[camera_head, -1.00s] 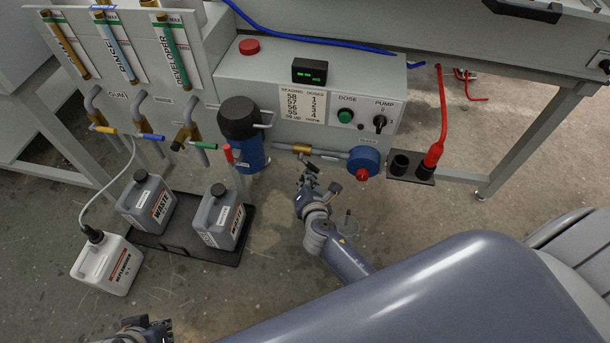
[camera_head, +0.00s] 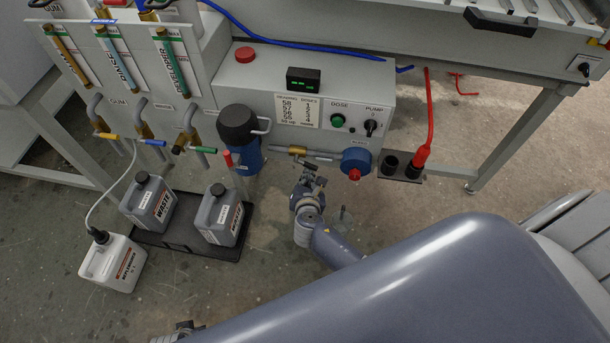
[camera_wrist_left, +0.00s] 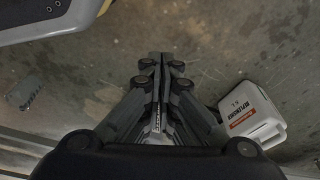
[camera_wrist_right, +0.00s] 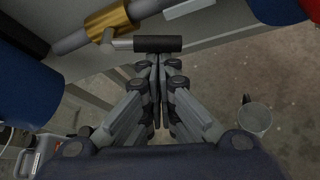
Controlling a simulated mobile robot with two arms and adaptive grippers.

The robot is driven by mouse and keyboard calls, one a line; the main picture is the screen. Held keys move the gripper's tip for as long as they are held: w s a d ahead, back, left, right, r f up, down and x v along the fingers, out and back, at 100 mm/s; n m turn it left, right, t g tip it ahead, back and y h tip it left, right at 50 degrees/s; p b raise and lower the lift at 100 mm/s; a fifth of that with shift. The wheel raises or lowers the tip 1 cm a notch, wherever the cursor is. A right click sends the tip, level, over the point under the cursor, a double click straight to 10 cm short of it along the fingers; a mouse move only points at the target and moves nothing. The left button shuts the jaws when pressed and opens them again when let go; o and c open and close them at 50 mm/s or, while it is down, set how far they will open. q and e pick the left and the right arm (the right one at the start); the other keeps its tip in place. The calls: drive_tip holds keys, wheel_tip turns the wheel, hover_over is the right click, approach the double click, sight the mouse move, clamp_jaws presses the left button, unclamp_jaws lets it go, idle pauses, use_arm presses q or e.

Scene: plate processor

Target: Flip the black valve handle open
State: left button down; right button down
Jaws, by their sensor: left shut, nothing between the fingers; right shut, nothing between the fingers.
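The brass valve (camera_head: 297,150) sits on the grey pipe between the blue filter housing and the blue round cap. Its black handle (camera_wrist_right: 158,44) shows across the top middle of the right wrist view, on a metal stem from the brass body (camera_wrist_right: 108,22). My right gripper (camera_wrist_right: 158,62) is shut and empty, its fingertips right at the handle's lower edge; whether they touch it I cannot tell. In the head view the right gripper (camera_head: 309,174) is just below the valve. My left gripper (camera_wrist_left: 160,62) is shut and empty over the floor, mostly out of the head view.
The blue round cap (camera_head: 356,160) with its red knob is right of the valve. The blue filter housing (camera_head: 243,150) is to the left. Waste bottles (camera_head: 219,215) stand in a black tray; a white replenisher bottle (camera_wrist_left: 252,117) is near my left gripper.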

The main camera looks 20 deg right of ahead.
use_arm(q)
drive_tip(key=s+f+p, duration=0.2)
drive_tip(key=s+f, duration=0.3)
drive_tip(key=f, duration=0.2)
drive_tip(key=shift+s+a+f+g, duration=0.2)
drive_tip(key=shift+s+a+g, duration=0.1)
drive_tip(key=shift+s+a, duration=0.1)
use_arm(e)
drive_tip(key=shift+s+d+r, duration=0.2)
drive_tip(key=shift+d+r, duration=0.2)
drive_tip(key=shift+r, duration=0.2)
use_arm(q)
drive_tip(key=shift+f, duration=0.1)
use_arm(e)
drive_tip(key=shift+f, duration=0.1)
